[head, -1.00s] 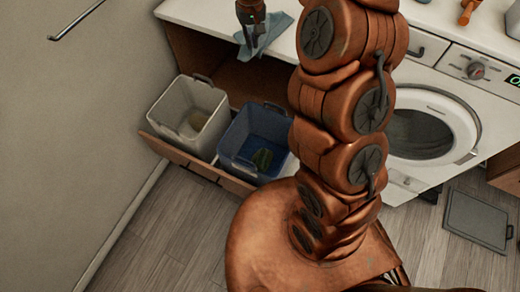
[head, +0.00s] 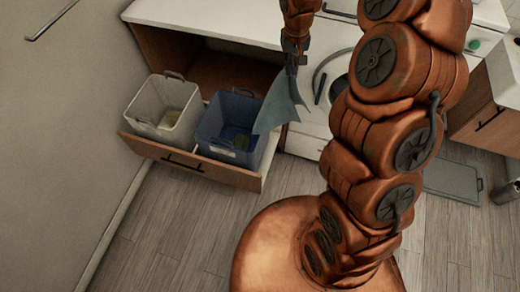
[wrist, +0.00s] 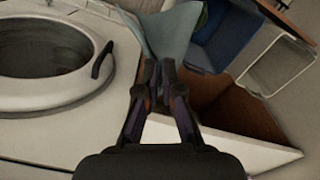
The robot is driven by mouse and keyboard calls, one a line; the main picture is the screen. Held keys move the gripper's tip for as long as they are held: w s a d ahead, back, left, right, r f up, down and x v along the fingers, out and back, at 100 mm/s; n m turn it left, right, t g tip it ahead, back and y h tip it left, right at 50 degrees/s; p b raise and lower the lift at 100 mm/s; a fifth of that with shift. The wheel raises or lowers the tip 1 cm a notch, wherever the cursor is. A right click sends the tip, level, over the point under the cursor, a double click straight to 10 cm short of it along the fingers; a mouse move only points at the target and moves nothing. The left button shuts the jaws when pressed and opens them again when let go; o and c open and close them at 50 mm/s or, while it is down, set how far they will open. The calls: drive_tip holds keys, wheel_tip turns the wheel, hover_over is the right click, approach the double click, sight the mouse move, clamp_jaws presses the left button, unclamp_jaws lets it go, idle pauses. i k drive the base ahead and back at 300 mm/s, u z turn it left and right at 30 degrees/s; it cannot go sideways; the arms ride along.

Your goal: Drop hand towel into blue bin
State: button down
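The hand towel (head: 280,104) is light blue-grey and hangs from my gripper (head: 294,64), beside the right rim of the blue bin. The towel also shows in the wrist view (wrist: 166,34), pinched at the fingertips of my gripper (wrist: 158,72). The gripper is shut on it. The blue bin (head: 221,151) stands in the pulled-out drawer, right of a white bin. A dark green item lies inside the blue bin. The towel's lower part overlaps the bin's right side in the head view; I cannot tell whether they touch. The blue bin shows in the wrist view (wrist: 224,38).
The white bin (head: 152,117) sits left in the same drawer (head: 185,165). The white counter (head: 215,18) lies above and behind. A washing machine with a round door (wrist: 50,50) is beside the cabinet. A grey panel (head: 452,180) lies on the floor at right.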

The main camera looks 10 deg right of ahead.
sight(228, 115)
drive_tip(key=z, duration=0.25)
drive_tip(key=k, duration=0.5)
drive_tip(key=u, duration=0.7)
drive_tip(key=i, duration=0.8)
drive_tip(key=u, duration=0.65)
